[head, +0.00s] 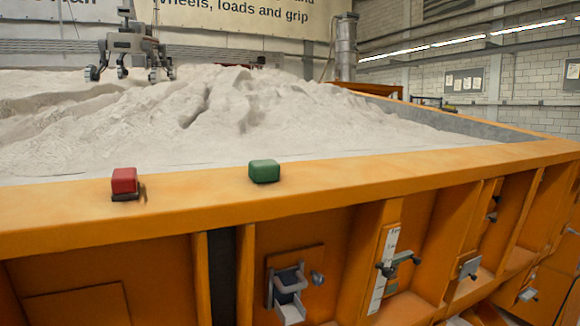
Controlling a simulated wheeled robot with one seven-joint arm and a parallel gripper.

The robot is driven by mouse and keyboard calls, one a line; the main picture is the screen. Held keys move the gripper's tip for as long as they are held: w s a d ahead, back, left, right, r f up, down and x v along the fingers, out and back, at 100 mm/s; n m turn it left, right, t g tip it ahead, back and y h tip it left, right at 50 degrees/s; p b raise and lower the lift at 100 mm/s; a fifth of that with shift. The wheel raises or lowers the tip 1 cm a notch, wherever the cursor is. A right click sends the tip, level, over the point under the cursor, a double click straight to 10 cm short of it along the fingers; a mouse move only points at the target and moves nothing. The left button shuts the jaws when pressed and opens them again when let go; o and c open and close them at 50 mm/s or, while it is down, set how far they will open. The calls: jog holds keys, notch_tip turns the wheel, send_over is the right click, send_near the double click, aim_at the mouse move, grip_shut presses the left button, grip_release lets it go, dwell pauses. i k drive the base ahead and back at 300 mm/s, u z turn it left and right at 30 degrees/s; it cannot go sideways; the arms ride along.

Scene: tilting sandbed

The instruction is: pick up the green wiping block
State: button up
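The green wiping block (264,171) is a small rounded block. It rests on the flat top of the orange rim (200,197) of the sandbed, near the middle of the head view. It stands alone, with nothing touching its sides. My gripper is not visible in the head view, so its place relative to the block cannot be told.
A red block (124,181) with a dark base sits on the rim to the left. Pale sand (290,115) rises behind the rim. A wheeled rover (130,45) stands far left on the sand. Brackets (288,285) and a scale strip (383,268) are on the front wall.

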aim_at(260, 172)
jog(key=u, duration=0.3)
jog(key=i, duration=0.85)
jog(key=u, duration=0.65)
